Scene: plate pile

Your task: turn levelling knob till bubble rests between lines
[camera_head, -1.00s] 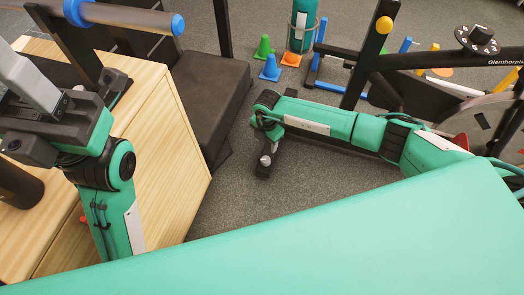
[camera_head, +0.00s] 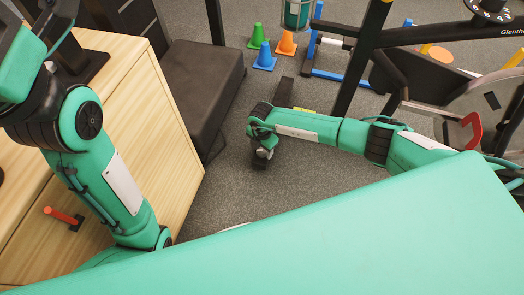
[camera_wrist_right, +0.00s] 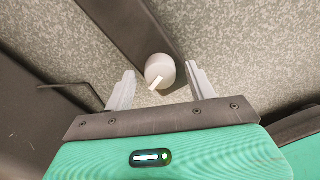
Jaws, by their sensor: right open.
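A pale round knob (camera_wrist_right: 155,66) with a lighter pointer bar on its face sits at the end of a dark beam (camera_wrist_right: 130,30) in the right wrist view. My right gripper (camera_wrist_right: 160,72) is open, with one pale finger on each side of the knob. Gaps show between fingers and knob, so I see no grip. In the head view my right gripper (camera_head: 262,152) is low over the floor at the end of the dark beam; it is too small there to make out the fingers. My left gripper is outside the head view. I cannot make out a bubble or its lines.
Small cones, green (camera_head: 258,36), blue (camera_head: 264,56) and orange (camera_head: 286,43), stand on the floor behind. A dark padded bench (camera_head: 200,80) and a wooden cabinet (camera_head: 140,120) with a red handle (camera_head: 62,216) are at left. Dark gym frames stand at right.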

